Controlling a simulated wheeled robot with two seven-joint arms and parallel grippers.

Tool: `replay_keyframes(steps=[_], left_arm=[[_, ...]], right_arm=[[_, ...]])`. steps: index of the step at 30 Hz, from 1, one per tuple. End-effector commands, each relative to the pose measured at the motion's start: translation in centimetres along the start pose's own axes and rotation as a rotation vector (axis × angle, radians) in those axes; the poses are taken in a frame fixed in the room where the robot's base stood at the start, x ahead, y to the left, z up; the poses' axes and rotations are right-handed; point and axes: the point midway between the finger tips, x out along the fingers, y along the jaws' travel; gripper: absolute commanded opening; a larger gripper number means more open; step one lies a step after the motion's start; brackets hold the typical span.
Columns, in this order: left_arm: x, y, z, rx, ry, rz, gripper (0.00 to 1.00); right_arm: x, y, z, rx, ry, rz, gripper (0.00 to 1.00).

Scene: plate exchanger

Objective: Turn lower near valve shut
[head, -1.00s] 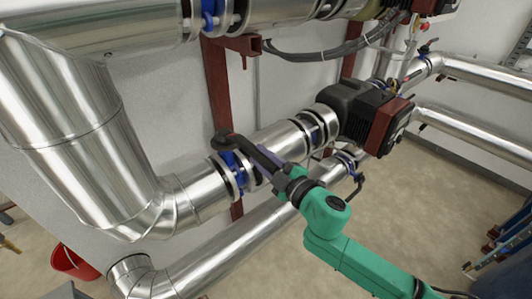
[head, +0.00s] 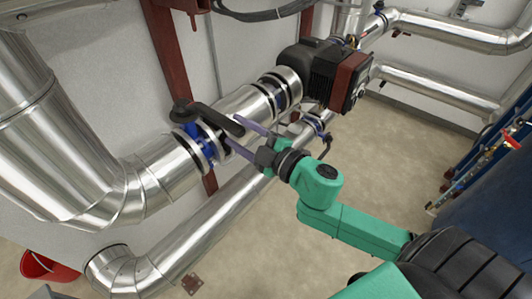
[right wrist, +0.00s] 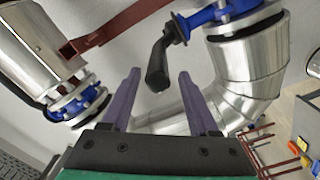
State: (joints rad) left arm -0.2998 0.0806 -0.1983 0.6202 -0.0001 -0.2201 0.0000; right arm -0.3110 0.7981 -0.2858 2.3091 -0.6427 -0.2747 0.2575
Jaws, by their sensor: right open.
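The near valve has a blue body (head: 208,145) between flanges on the silver pipe at the middle left. Its black lever (head: 222,122) points right, roughly along the pipe. My right gripper (head: 236,143) is open, with its purple fingers close to the lever's free end. In the right wrist view the blue valve (right wrist: 215,14) is at the top and the lever (right wrist: 158,65) hangs toward the gap between my fingertips (right wrist: 158,76). The lever's end shows between the fingers in that picture; I cannot tell whether they touch it. My left gripper is not in view.
A black and red pump (head: 325,75) sits farther along the same pipe. A lower pipe (head: 215,215) runs below, with another black-handled valve (head: 322,130). A dark red post (head: 170,60) stands behind. A red bucket (head: 42,268) is at lower left.

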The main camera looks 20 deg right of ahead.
Motion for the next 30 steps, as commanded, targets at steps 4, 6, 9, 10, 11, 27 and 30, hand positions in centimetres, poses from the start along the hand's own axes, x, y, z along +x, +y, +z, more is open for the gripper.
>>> replay_keyframes(steps=[4,6,9,10,11,27,30], left_arm=[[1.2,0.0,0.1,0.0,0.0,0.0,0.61],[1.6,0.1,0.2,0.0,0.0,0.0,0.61],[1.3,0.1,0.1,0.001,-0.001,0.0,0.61],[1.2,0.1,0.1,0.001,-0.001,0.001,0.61],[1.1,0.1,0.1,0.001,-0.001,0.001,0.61],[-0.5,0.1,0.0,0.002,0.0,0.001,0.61],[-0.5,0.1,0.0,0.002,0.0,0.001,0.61]], right_arm=[[-2.2,-0.4,0.2,0.002,-0.001,-0.002,0.61],[-3.1,-0.4,0.2,0.001,-0.001,-0.003,0.61],[-4.5,0.0,-0.1,0.006,-0.001,-0.001,0.61],[-4.9,0.0,-0.1,0.006,0.0,-0.001,0.61],[-5.3,0.0,-0.1,0.007,-0.001,-0.001,0.61],[-9.4,-0.1,-0.2,-0.003,0.002,-0.002,0.61],[-9.4,-0.1,-0.2,-0.002,0.002,-0.002,0.61]])
